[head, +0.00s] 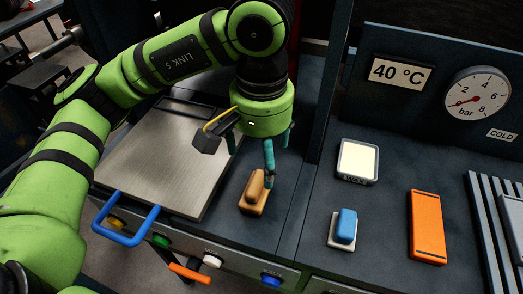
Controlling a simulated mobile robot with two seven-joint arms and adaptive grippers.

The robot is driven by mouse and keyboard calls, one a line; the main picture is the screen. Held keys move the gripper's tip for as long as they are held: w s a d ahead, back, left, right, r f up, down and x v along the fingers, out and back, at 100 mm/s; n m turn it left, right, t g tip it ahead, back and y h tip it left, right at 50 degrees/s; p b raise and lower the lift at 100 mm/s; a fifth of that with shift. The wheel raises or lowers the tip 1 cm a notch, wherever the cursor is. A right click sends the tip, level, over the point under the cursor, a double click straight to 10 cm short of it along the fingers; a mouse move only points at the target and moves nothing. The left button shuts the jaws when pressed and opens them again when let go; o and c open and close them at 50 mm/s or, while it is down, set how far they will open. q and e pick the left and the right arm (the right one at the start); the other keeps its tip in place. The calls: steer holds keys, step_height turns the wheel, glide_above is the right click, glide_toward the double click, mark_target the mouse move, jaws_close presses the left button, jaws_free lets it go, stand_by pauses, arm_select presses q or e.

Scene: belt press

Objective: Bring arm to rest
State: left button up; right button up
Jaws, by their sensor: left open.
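My left arm comes in from the left, green with black bands. Its left gripper (268,160) points down, with teal fingers, open, and I see nothing held between them. The nearest fingertips appear just above and beside a tan block-shaped handle (253,197) on the dark worktop. I cannot tell whether they touch it. My right gripper is not in view.
A metal plate with a blue handle (126,219) lies left of the gripper. Coloured buttons and an orange lever (190,274) line the front edge. On the right stand a blue-topped block (346,226), a cream-topped box (358,161), an orange block (427,227) and a gauge panel (477,94).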

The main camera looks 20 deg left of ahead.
arm_select(q)
steer(key=shift+r, duration=0.3)
